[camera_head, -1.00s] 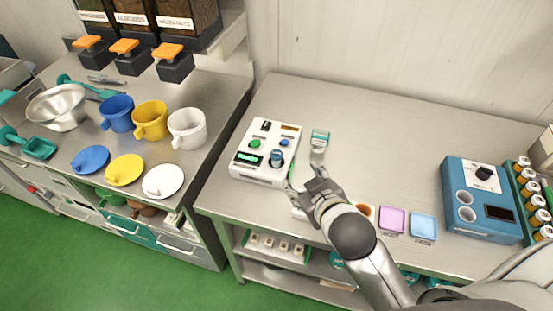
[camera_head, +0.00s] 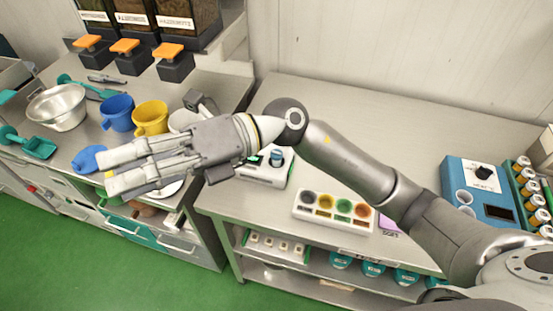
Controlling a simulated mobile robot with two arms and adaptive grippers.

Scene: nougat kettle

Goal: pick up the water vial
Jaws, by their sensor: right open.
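My right gripper (camera_head: 112,172) is open, with its fingers pointing left over the plates on the left counter. I see nothing held between its fingers. My right arm crosses the picture from the lower right and covers the middle of the right table. No vial labelled as water can be made out. A small clear container with a teal label, seen earlier behind the white device, is now hidden by the arm. The white device (camera_head: 262,180) is partly covered, and a blue-teal piece (camera_head: 277,155) shows on it. My left gripper is not in view.
Blue (camera_head: 117,112) and yellow (camera_head: 150,117) mugs and a metal bowl (camera_head: 60,108) stand on the left counter. A white tray with several coloured wells (camera_head: 334,222) lies at the table's front edge. A blue machine (camera_head: 492,208) stands at right. The table's back is clear.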

